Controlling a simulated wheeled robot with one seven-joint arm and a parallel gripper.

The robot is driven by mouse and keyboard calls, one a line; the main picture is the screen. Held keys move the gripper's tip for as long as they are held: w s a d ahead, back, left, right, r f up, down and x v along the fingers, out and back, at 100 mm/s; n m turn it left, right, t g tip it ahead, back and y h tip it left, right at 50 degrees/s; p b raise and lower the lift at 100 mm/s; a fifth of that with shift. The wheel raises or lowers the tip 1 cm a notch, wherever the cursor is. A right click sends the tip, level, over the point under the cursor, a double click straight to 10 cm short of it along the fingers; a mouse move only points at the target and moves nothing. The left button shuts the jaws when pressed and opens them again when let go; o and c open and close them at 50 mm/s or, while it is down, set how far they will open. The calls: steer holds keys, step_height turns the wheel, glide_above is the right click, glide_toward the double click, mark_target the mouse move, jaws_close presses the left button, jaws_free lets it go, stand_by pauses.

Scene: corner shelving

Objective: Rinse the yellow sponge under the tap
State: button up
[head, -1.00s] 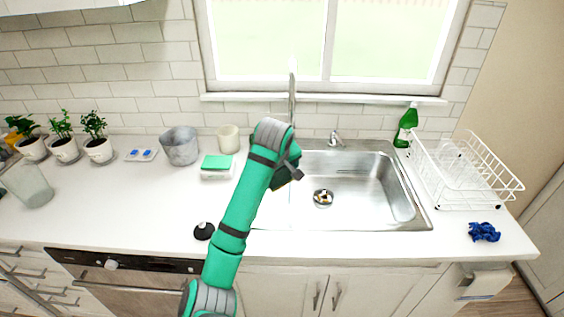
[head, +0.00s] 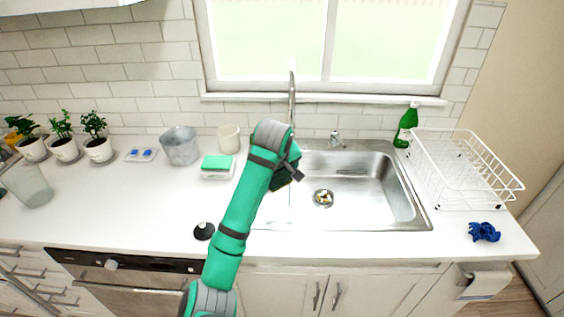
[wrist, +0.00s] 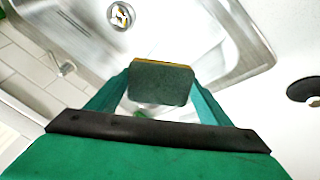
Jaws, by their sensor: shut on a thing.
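In the wrist view, my gripper (wrist: 160,92) is shut on the yellow sponge (wrist: 161,80), with a finger at each side. Its dark green face is toward the camera, with a thin yellow edge at the top. In the head view, my gripper (head: 287,178) is over the left part of the sink (head: 408,208), and my arm hides most of the sponge. The tap (head: 291,98) rises behind my arm; its outlet is hard to make out. A thin pale line below my gripper may be water. The tap's lever (head: 336,138) stands behind the basin.
A green bottle (head: 406,127), white dish rack (head: 465,175) and blue cloth (head: 484,232) are at the right.

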mark_target(278, 177)
steer(key=shift+r, duration=0.1)
stand_by(0.3)
steer(key=s+r, duration=0.4)
steer(key=s, duration=0.1)
steer(key=shift+a, duration=0.15)
steer(key=shift+f, duration=0.15)
stand_by(0.8)
